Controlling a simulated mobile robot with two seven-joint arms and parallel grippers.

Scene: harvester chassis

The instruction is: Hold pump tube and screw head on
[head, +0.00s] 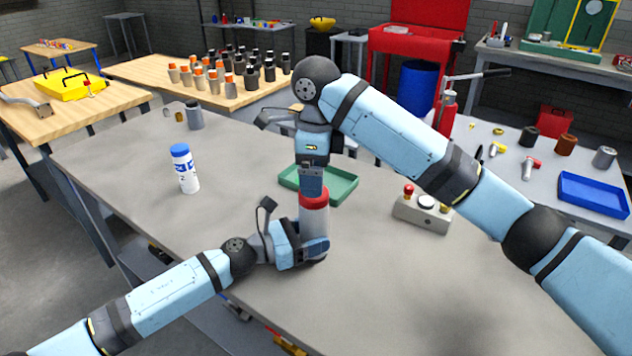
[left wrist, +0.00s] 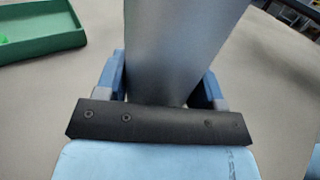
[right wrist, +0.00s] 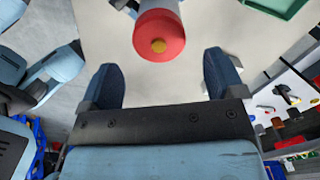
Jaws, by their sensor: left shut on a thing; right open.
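The pump tube (left wrist: 180,45) is a grey cylinder standing upright on the table. My left gripper (left wrist: 163,88) is shut around it, and in the head view this gripper (head: 312,247) is low on the tube. The red pump head (head: 314,197) sits on top of the tube; I cannot tell how tightly. In the right wrist view the head (right wrist: 160,28) is a red disc with a yellow centre. My right gripper (right wrist: 162,82) is open, pointing down above the head, with the head just beyond the gap between its fingers. In the head view this gripper (head: 313,188) partly hides the head.
A green tray (head: 340,190) lies behind the tube. A button box (head: 424,210) stands to the right, and a white bottle with a blue cap (head: 184,170) to the left. A small grey cylinder (head: 194,116) stands farther back. The table's front right is clear.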

